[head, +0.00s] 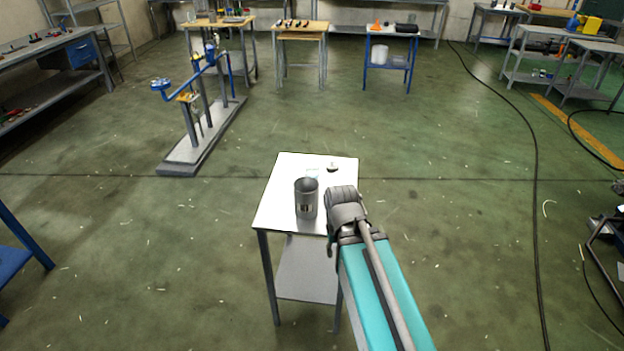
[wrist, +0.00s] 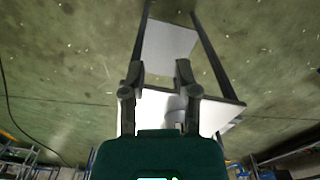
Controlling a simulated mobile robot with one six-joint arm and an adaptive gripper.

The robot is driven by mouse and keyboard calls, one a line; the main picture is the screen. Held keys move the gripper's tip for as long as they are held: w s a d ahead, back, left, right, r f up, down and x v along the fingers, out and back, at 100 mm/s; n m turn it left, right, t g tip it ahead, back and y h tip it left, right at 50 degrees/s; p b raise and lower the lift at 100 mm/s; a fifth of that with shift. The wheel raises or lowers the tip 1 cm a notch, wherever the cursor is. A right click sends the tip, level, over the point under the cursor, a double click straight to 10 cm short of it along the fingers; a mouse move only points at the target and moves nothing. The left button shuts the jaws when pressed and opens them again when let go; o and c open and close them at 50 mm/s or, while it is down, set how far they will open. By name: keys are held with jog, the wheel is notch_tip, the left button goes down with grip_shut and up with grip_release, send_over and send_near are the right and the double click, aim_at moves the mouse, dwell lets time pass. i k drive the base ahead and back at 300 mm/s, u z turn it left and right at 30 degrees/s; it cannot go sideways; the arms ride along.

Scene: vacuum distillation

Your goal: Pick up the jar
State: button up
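The jar (head: 306,199), a grey metallic cylinder with a dark open top and a label patch, stands upright on a small white-topped table (head: 275,200). In the wrist view a grey rounded shape, likely the jar (wrist: 176,104), shows partly between the fingers, nearer the right one. My gripper is at the end of my teal arm, just right of the jar in the head view, where its fingertips are hidden. In the wrist view my gripper (wrist: 158,74) has its two dark fingers spread apart with nothing held between the tips.
A small dark-and-white item (head: 332,168) and a pale blue item (head: 312,173) lie behind the jar on the table. The table has a lower shelf (head: 306,268). A grey stand with blue pipework (head: 205,130) is at the back left. Floor around the table is mostly clear.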

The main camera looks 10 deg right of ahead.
aim_at(312, 168)
jog(key=k, duration=0.5)
jog(key=u, duration=1.6)
jog(key=i, duration=1.85)
jog(key=z, duration=0.05)
